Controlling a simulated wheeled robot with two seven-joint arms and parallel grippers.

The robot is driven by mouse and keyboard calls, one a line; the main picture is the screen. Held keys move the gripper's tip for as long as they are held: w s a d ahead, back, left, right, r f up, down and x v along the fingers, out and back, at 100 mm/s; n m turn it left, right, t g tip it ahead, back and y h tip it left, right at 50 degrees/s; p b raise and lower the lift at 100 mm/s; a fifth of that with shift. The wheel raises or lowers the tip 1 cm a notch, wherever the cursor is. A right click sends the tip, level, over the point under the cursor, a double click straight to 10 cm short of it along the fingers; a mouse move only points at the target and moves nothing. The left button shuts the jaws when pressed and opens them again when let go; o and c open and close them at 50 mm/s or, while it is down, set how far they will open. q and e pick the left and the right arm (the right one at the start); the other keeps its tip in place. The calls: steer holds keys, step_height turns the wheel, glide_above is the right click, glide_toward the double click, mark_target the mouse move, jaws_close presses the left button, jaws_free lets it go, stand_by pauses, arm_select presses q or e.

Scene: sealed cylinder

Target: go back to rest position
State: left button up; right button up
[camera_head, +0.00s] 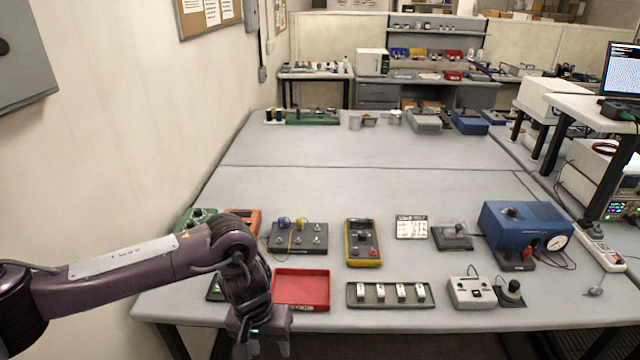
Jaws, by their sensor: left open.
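My left arm comes in from the left. Its gripper (262,347) points down at the near edge of the grey table (330,208), in front of the red tray (301,288). The gripper is open, and I see nothing between its fingers. The lower ends of the fingers are close to the bottom of the picture. The forearm and wrist hide part of the table's near left corner and part of a green device (195,218). My right gripper is not in view.
Along the near table stand a yellow multimeter (362,243), a strip with several white switches (390,294), a white box (471,292) and a blue gauge box (525,225). The table's middle is clear. A wall (130,120) runs along the left.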

arm_select(q)
steer(key=w+d+f+m+t+h+b, duration=0.1)
steer(key=w+d+f+h+b, duration=0.15)
steer(key=d+f, duration=0.35)
steer(key=w+d+f+m+h+b, duration=0.1)
steer(key=w+d+f+h+b, duration=0.1)
steer(key=d+f+h, duration=0.35)
steer(key=a+f+n+t+y+b, duration=0.1)
steer(key=a+f+t+y+b, duration=0.25)
steer(key=f, duration=1.75)
steer(key=s+a+f+y+b, duration=0.1)
steer(key=s+a+f, duration=0.5)
steer(key=s+f, duration=0.25)
steer(key=s+a+f+y+b, duration=0.1)
steer(key=s+a+f, duration=0.5)
steer(key=s+f, duration=0.3)
steer(key=s+a+f+g+y, duration=0.1)
steer(key=s+a+f, duration=0.3)
steer(key=s, duration=0.7)
steer(key=s+a+f+g+y+b, duration=0.1)
steer(key=s+a+f, duration=0.4)
steer(key=s, duration=0.7)
steer(key=shift+s+f+g+y, duration=0.25)
steer(key=shift+f+g+y, duration=0.15)
steer(key=shift+g+y, duration=0.45)
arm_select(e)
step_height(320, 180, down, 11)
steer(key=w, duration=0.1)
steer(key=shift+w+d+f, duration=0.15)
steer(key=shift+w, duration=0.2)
